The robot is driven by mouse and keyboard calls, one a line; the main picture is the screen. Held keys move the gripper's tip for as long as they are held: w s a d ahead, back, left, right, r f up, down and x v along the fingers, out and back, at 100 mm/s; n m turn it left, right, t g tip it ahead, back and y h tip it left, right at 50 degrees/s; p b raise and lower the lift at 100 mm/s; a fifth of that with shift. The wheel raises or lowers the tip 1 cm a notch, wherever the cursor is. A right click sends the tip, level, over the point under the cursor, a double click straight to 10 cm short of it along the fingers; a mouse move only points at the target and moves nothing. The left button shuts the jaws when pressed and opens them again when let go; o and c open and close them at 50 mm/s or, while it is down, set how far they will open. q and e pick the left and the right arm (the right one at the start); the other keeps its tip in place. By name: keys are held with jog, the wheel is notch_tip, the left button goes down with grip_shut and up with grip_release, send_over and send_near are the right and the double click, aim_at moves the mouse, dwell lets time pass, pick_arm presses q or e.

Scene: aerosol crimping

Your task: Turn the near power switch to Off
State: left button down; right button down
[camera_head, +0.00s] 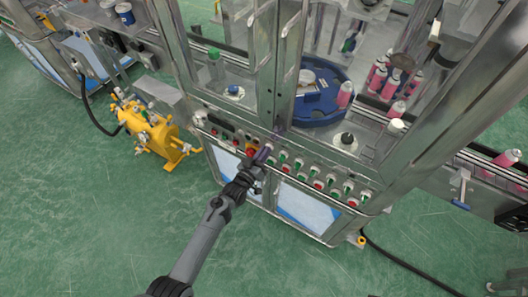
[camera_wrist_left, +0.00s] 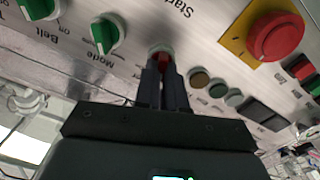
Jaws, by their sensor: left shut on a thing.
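My left gripper (camera_head: 264,153) reaches the control panel (camera_head: 226,133) on the front of the metal machine. In the left wrist view, the left gripper (camera_wrist_left: 164,78) has its two dark fingers close together around a small red control (camera_wrist_left: 164,58) with a pale ring, beside the word "Start". The fingers hide part of it. A red and black switch (camera_wrist_left: 299,68) shows at the right edge of that view, apart from the fingers. I cannot read a power label or any Off mark. My right gripper is not in view.
A large red mushroom button (camera_wrist_left: 276,36) on a yellow plate is close to the fingers. Green knobs (camera_wrist_left: 105,36) and small round buttons (camera_wrist_left: 200,80) flank them. A yellow pump unit (camera_head: 152,136) stands on the green floor, left of the machine.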

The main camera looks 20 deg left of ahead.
pick_arm(q)
jog(key=shift+n, duration=1)
jog(key=c, duration=1.2)
grip_release()
jog(key=shift+a, duration=0.1)
jog(key=s, duration=0.3)
jog(key=s+a+p, duration=0.1)
jog(key=s, duration=0.6)
jog(key=shift+s+a+p, duration=0.3)
jog(key=shift+a+p, duration=0.05)
jog(key=shift+a, duration=0.05)
